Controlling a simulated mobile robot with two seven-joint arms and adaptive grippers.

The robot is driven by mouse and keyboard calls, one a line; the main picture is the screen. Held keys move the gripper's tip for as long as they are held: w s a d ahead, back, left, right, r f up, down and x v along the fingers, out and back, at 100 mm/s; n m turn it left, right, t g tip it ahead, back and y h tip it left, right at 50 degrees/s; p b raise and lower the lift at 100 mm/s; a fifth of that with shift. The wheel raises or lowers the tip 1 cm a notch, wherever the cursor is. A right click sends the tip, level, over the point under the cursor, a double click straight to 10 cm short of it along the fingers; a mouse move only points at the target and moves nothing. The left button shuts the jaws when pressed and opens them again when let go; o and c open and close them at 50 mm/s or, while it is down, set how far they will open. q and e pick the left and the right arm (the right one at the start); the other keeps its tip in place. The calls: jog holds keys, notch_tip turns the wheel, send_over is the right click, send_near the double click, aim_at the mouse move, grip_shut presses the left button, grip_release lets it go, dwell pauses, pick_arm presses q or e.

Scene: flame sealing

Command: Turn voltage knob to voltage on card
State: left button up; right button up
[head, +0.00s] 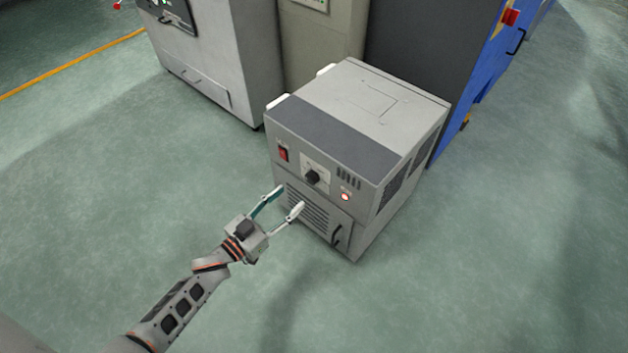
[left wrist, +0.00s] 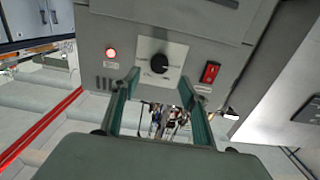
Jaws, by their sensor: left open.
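The voltage knob (head: 312,177) is a black dial on a white plate on the front of a grey cabinet (head: 400,97). It also shows in the left wrist view (left wrist: 159,63), upside down. My left gripper (head: 281,199) is open and empty in front of the cabinet, a little below and left of the knob. In the left wrist view its fingers (left wrist: 160,94) stand apart, with the knob between and beyond their tips, not touched. The markings on the plate are too small to read. No card can be made out. My right gripper is not in view.
A red switch (head: 283,154) is left of the knob, and a lit red lamp (head: 345,197) is to its right. A black door handle (head: 336,236) and vent slats are below. Larger grey and blue machines (head: 493,60) stand behind. The green floor in front is clear.

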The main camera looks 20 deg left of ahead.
aim_at(309, 180)
pick_arm(q)
jog(key=b+x, duration=0.1)
jog(key=x, duration=0.5)
jog(key=shift+w+d+b, duration=0.1)
jog(key=shift+w+b, duration=0.2)
jog(key=shift+b, duration=0.1)
jog(key=shift+w+d+r, duration=0.15)
jog(key=shift+w+d, duration=0.05)
jog(key=shift+w, duration=0.4)
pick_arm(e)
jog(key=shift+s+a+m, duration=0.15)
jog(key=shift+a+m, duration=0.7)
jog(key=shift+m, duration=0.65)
pick_arm(q)
jog(key=c, duration=1.1)
